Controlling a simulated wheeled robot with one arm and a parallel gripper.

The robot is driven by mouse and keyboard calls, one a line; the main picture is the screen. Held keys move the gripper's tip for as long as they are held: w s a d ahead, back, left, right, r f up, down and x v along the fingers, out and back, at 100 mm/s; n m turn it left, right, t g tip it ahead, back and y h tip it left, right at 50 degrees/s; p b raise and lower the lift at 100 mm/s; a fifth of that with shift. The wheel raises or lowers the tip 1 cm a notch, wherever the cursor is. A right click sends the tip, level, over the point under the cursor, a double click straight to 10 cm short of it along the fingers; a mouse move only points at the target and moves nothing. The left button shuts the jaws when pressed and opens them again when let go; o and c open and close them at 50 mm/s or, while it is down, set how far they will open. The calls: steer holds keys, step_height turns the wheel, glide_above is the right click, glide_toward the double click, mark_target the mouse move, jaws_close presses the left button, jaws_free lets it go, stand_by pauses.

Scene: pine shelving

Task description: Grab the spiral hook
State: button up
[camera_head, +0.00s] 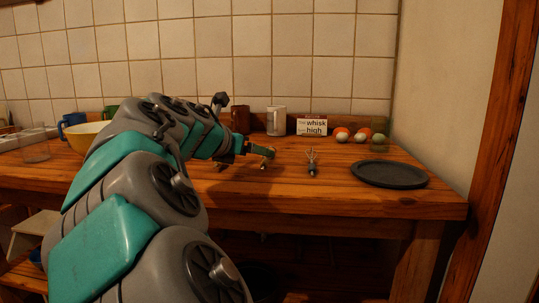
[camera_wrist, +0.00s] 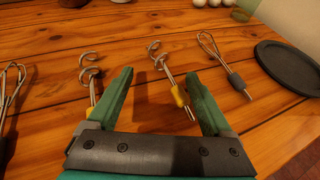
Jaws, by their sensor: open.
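A spiral hook (camera_wrist: 178,94) with a metal coil at its far end and a yellow collar lies on the wooden table in the wrist view. Its lower part lies between my gripper's fingers in the picture; its coil extends beyond them. A second coiled tool (camera_wrist: 88,74) lies to the left, partly hidden by the left finger. My gripper (camera_wrist: 159,78) is open and empty, with green fingers pointing at the tabletop. In the head view my gripper (camera_head: 264,154) is low over the table, left of a whisk (camera_head: 312,162). I cannot tell how high it is.
The whisk with a grey handle (camera_wrist: 237,80) lies right of the hook, and another whisk (camera_wrist: 8,88) lies far left. A dark round plate (camera_wrist: 289,67) is at the right. A mug (camera_head: 276,121), a "whisk high" sign (camera_head: 312,127) and egg-like items (camera_head: 342,135) stand behind.

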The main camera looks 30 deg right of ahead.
mark_target(267, 158)
steer(key=x, duration=0.6)
steer(key=shift+w+d+f, duration=0.1)
steer(key=shift+w+d, duration=0.05)
steer(key=shift+c, duration=0.4)
jaws_close()
